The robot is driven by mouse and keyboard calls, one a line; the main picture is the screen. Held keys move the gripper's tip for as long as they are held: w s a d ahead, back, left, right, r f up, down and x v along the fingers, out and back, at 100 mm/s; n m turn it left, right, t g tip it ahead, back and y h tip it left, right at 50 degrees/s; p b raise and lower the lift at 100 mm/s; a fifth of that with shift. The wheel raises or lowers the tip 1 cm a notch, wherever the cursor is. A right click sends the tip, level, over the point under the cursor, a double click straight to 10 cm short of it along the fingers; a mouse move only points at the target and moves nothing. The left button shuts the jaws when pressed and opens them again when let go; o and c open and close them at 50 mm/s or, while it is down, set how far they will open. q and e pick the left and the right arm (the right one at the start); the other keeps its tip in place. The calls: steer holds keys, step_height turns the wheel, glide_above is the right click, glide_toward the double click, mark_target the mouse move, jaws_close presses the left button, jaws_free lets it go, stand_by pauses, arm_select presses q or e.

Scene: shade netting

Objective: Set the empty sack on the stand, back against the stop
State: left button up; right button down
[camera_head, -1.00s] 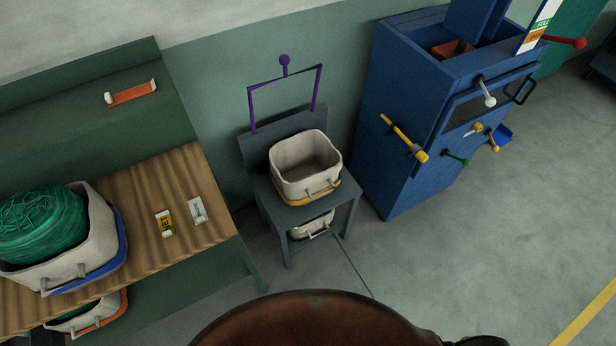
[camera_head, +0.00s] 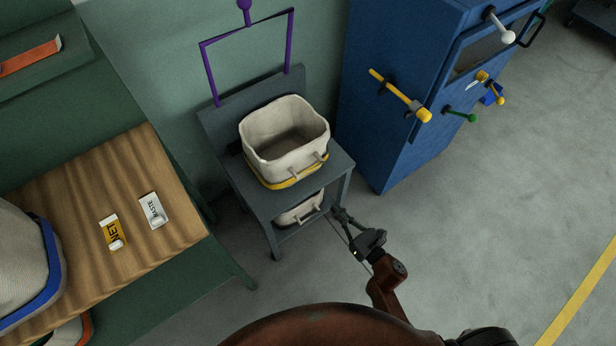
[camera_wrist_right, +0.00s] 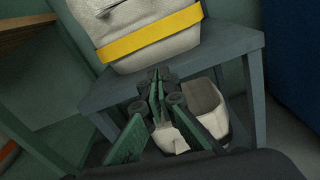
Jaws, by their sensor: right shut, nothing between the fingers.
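An open white sack (camera_head: 262,160) with a yellow band stands upright on top of the grey stand (camera_head: 335,172). Its inside looks empty. The stand's raised back board (camera_head: 215,122) is behind it; I cannot tell whether they touch. A second white sack (camera_head: 290,215) sits on the stand's lower shelf, partly hidden; in the right wrist view its open top (camera_wrist_right: 205,100) shows. My right gripper (camera_head: 340,210) is shut and empty, low by the stand's front right. In the right wrist view its fingertips (camera_wrist_right: 158,84) are in front of the lower sack. My left gripper is out of view.
A purple frame (camera_head: 209,75) rises behind the stand. A blue machine (camera_head: 395,60) with levers stands to the right. A wooden-topped bench (camera_head: 150,250) at left holds another sack (camera_head: 20,255) with a blue band. Open floor (camera_head: 510,200) lies at right.

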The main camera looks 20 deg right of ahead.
steer(key=w+a, duration=0.2)
steer(key=w, duration=0.2)
steer(key=w+a+r+n+b, duration=0.1)
steer(key=w, duration=0.3)
steer(key=w+a+r+n+b, duration=0.1)
steer(key=w+a, duration=0.1)
steer(key=w, duration=0.2)
steer(key=shift+a+y, duration=0.3)
steer(key=shift+y, duration=0.1)
arm_select(q)
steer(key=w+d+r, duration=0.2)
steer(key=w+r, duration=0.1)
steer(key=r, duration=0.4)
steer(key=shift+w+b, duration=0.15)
steer(key=shift+b, duration=0.15)
arm_select(e)
steer(key=shift+w+a, duration=0.2)
steer(key=shift+w, duration=0.4)
